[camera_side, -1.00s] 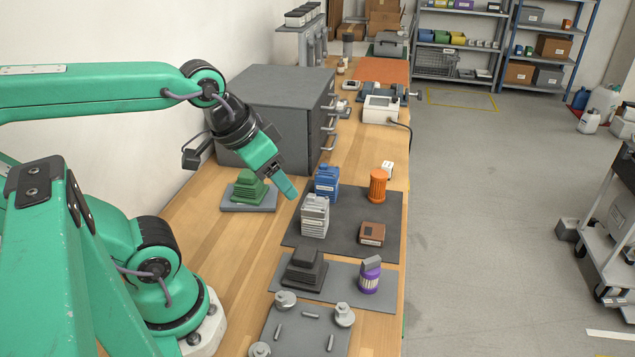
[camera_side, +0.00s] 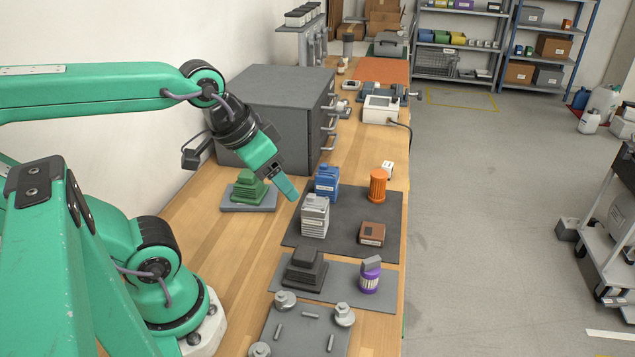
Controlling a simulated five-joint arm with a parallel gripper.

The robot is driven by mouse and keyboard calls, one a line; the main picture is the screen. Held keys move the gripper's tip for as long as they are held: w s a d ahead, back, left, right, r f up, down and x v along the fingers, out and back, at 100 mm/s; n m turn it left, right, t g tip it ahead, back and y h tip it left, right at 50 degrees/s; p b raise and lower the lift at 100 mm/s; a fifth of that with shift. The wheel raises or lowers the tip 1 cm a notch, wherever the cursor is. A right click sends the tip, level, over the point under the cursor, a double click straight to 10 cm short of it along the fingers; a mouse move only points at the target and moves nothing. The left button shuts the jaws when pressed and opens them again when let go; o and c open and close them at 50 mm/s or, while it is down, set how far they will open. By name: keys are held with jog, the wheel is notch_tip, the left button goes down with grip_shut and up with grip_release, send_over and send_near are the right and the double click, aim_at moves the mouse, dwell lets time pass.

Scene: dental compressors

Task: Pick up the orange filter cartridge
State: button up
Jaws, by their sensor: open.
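The orange filter cartridge (camera_side: 377,186) stands upright near the right side of the dark grey mat (camera_side: 345,222), close to the bench's right edge. It is ribbed, with a wider cap on top. My gripper (camera_side: 287,190) is open and empty, tilted down to the right above the bench. It is left of the cartridge, with the blue part and the white-grey part between them in the picture. One jaw shows clearly; the other is mostly hidden.
A blue finned part (camera_side: 327,183), a white-grey finned part (camera_side: 314,216) and a brown box (camera_side: 371,233) stand on the mat. A green stepped part (camera_side: 249,187) is left of my gripper. A dark stepped block (camera_side: 304,268) and a purple bottle (camera_side: 369,275) are nearer. A grey cabinet (camera_side: 270,110) stands behind.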

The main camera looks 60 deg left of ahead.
jog(key=n+g, duration=0.2)
jog(key=g, duration=0.3)
send_over(377, 189)
jog(key=a, duration=0.1)
jog(key=f, duration=1)
jog(key=w+f, duration=0.1)
jog(key=f, duration=0.4)
jog(key=shift+w+a+f+g, duration=0.2)
jog(key=shift+f+g, duration=0.1)
jog(key=shift+f, duration=4.2)
